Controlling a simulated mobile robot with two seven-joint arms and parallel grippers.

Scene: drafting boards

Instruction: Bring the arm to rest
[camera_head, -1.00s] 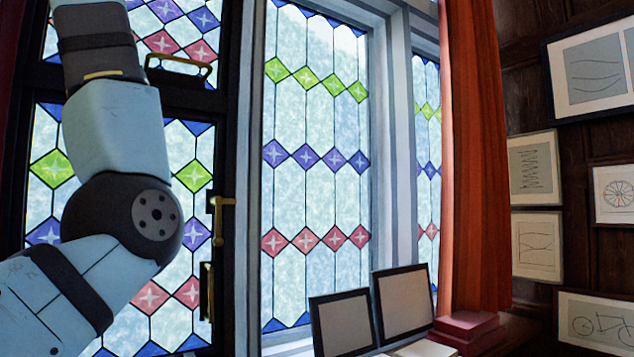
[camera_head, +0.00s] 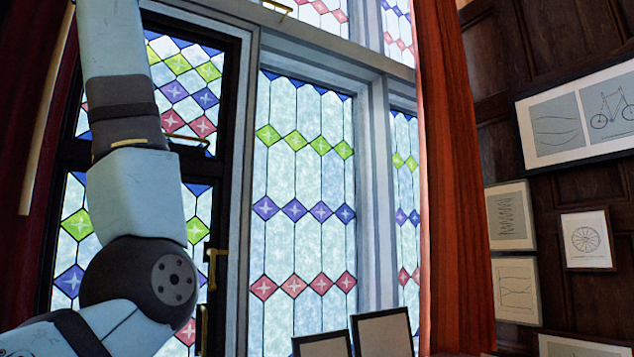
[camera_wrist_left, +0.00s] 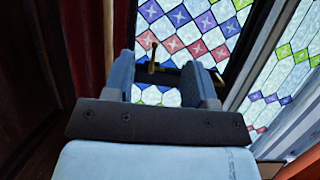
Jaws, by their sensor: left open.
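My left arm (camera_head: 138,200) rises on the left of the head view, from the bottom edge past a dark round joint and out of the top edge. Its gripper is outside that view. In the left wrist view my left gripper (camera_wrist_left: 160,62) is open, its two blue-grey fingers apart. Nothing is held between them. Beyond the fingers is a stained-glass window (camera_wrist_left: 190,28) with a brass handle (camera_wrist_left: 153,57); how far off it is I cannot tell. My right gripper is in neither view.
A stained-glass window (camera_head: 305,178) fills the middle of the head view. A red curtain (camera_head: 452,180) hangs to its right. Framed drawings (camera_head: 587,240) hang on the dark panelled wall. Two dark-framed panels (camera_head: 383,335) stand low by the window.

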